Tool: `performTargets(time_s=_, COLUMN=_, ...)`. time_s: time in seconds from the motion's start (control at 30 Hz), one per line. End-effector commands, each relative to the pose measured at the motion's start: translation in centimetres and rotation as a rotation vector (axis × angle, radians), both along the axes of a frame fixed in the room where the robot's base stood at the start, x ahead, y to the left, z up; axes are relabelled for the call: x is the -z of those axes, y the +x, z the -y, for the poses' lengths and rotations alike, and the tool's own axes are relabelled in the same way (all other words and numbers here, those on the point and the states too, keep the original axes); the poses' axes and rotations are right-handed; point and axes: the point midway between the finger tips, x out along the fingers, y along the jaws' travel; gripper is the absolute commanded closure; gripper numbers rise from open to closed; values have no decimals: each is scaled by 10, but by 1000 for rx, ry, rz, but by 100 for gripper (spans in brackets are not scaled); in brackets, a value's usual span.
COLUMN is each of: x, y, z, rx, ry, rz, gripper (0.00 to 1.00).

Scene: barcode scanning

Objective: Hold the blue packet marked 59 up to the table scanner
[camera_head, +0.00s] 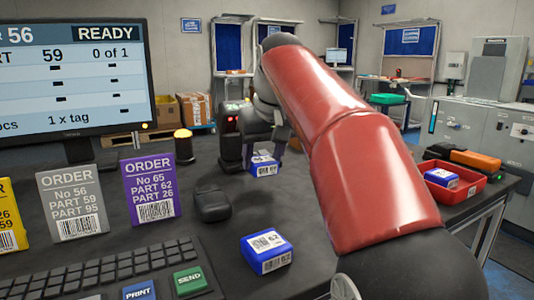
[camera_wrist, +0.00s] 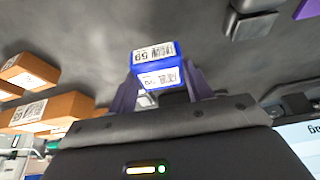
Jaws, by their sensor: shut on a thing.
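The blue packet marked 59 (camera_wrist: 154,53) is between my gripper's two fingers in the wrist view, with its white label and barcode showing. In the head view the packet (camera_head: 264,169) is low over the dark table, under my gripper (camera_head: 264,154), which is shut on it. I cannot tell whether it touches the table. The black table scanner (camera_head: 231,138) with red lights stands just left of my gripper, partly hidden by it. The monitor (camera_head: 75,72) reads READY, part 59, 0 of 1.
A blue packet marked 62 (camera_head: 267,250) lies in front. A red tray (camera_head: 463,194) at right holds a blue packet (camera_head: 441,178), near an orange-black device (camera_head: 474,160).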

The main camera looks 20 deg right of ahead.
Motion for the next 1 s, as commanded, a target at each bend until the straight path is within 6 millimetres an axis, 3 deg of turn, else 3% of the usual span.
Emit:
performTargets(time_s=0.47, x=0, y=1, z=0, rx=0, ry=0, rz=2, gripper=76)
performTargets(time_s=1.0, x=-76, y=-96, z=19, rx=1, ry=0, rz=6, gripper=76)
